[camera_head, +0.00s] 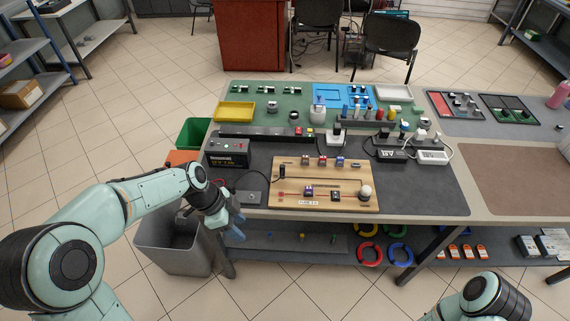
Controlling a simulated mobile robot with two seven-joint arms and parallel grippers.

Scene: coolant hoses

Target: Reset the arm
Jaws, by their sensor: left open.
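My left arm comes in from the left. Its gripper (237,228) is open and empty at the front left edge of the workbench (430,211), pointing down and to the right. It is apart from the wooden board (325,205) to its right. Part of my right arm (482,300) shows at the bottom right; its gripper is outside the view. Coloured hose rings, one red (370,254) and one blue (399,254), are on the shelf below the bench.
A grey bin (178,248) stands on the floor behind and below my left forearm. A black box (228,155) sits on the bench's left side. Power strips and chargers (432,157) crowd the right. Dark mat (420,188) is bare right of the board.

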